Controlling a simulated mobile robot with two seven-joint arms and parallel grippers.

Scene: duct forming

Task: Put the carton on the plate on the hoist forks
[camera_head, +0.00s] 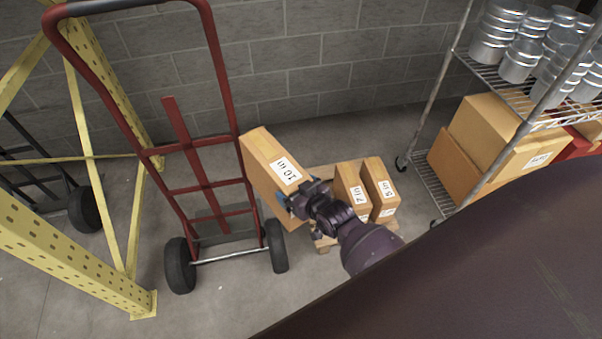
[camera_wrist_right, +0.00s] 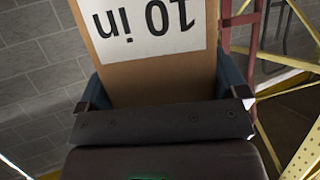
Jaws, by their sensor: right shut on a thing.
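A tan carton (camera_head: 262,158) labelled "10 in" is held tilted in the air by my right gripper (camera_head: 292,201), beside the red hand truck and over the pallet. The carton also fills the top of the right wrist view (camera_wrist_right: 155,70), between the two fingers of the right gripper (camera_wrist_right: 165,95). The right gripper is shut on it. A red two-wheeled hand truck (camera_head: 205,190) stands left of the carton, with a grey plate (camera_head: 225,238) low at its base. I cannot make out hoist forks in these views. My left gripper is not in view.
Two smaller cartons, "7 in" (camera_head: 352,188) and "5 in" (camera_head: 380,185), stand on a wooden pallet (camera_head: 325,246) right of the arm. A wire shelf (camera_head: 510,92) with tins and boxes is at right. A yellow frame (camera_head: 75,260) is at left. A block wall is behind.

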